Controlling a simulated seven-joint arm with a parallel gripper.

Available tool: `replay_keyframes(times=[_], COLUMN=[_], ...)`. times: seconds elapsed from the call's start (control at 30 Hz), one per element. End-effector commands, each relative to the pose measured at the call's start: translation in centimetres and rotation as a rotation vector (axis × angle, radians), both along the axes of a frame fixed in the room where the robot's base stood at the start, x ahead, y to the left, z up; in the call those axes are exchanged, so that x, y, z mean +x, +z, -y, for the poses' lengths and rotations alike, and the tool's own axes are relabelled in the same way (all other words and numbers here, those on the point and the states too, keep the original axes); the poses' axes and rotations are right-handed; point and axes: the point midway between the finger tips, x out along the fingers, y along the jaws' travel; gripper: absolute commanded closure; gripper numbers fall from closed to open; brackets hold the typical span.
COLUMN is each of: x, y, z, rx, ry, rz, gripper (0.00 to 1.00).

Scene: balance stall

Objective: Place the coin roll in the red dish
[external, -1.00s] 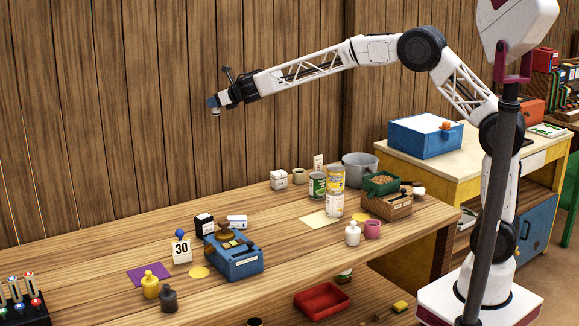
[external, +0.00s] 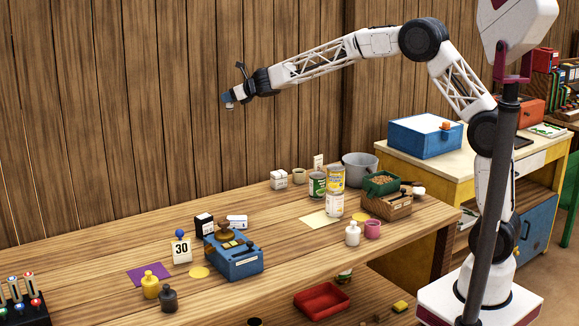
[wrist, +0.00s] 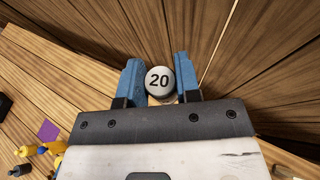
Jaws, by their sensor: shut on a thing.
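The coin roll (wrist: 158,80) shows in the wrist view as a pale round end marked 20. It sits between the blue fingers of my gripper (wrist: 158,85), which is shut on it. In the external view my gripper (external: 229,98) is high above the table, in front of the wood wall, and the pale coin roll (external: 229,106) hangs from it. The red dish (external: 321,301), a shallow rectangular tray, is low at the front, below the tabletop's front edge. It looks empty and is far below and to the right of my gripper.
On the wooden table (external: 110,260) are a blue scale (external: 234,262), a 30 sign (external: 181,251), yellow and dark weights, several cans and a wicker basket (external: 388,206). A blue box (external: 425,137) stands on the right bench. The air around my gripper is clear.

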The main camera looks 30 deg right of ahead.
Motion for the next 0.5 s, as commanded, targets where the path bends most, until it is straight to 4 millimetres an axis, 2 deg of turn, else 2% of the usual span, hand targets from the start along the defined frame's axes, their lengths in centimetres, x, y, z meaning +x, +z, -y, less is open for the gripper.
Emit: replay_keyframes(times=[0.5], x=[3.2], y=[0.1], z=[12.8], rx=[0.001], ry=[0.105], rz=[-0.001], gripper=[1.00])
